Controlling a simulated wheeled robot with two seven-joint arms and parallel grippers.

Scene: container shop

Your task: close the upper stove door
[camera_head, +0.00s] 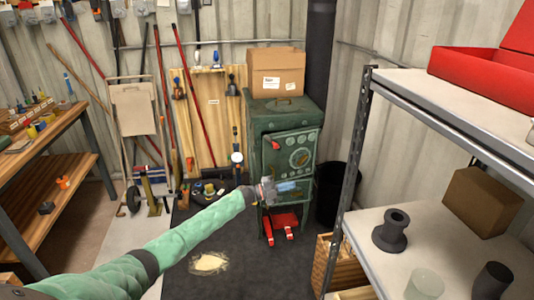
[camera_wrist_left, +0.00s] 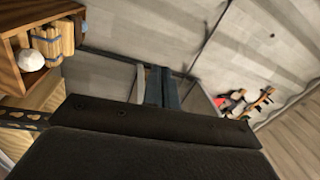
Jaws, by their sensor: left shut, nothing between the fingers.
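The green stove (camera_head: 283,112) stands against the back wall in the head view. Its upper door (camera_head: 289,152) has a round vent dial and a red handle (camera_head: 271,146) at its left side. The door looks near its frame, but I cannot tell whether it sits flush. My left gripper (camera_head: 291,186) is shut and empty, just below the upper door and in front of the lower part of the stove. I cannot tell whether it touches the stove. My right gripper is not in view. The wrist view does not clearly show the stove door.
A cardboard box (camera_head: 275,72) sits on the stove. A red part (camera_head: 284,222) is at its foot. A metal shelf (camera_head: 410,215) stands close on the right, and a wooden workbench (camera_head: 48,150) on the left. Dark floor mat (camera_head: 225,240) lies in front of the stove.

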